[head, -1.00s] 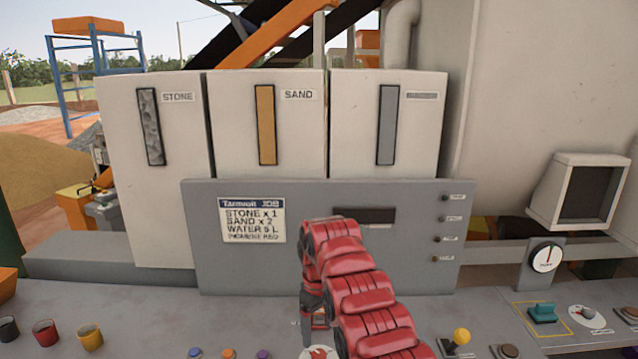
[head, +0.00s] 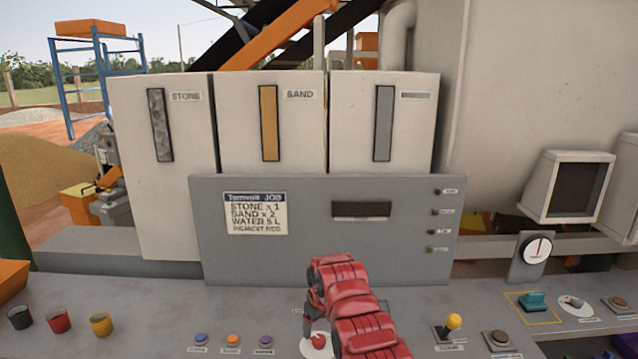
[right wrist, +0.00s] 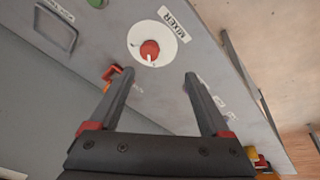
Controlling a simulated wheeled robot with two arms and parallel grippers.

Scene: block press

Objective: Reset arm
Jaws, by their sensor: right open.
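My red right arm reaches in from the bottom of the head view, its gripper (head: 308,326) mostly hidden behind and below the arm. In the right wrist view, the two dark fingers of that gripper (right wrist: 159,74) are apart with nothing between them. Just beyond the fingertips is a red knob (right wrist: 150,49) on a white round plate labelled MIXER. The same red knob (head: 318,341) shows in the head view beside the arm, partly covered by it. My left gripper is in neither view.
The grey console holds three coloured buttons (head: 232,340), a yellow-topped lever (head: 452,324) and a teal switch (head: 533,300). Several cups, one red (head: 58,320), stand at left. Behind rises a grey panel (head: 410,255) with a job card (head: 256,213), below stone and sand bins (head: 300,130).

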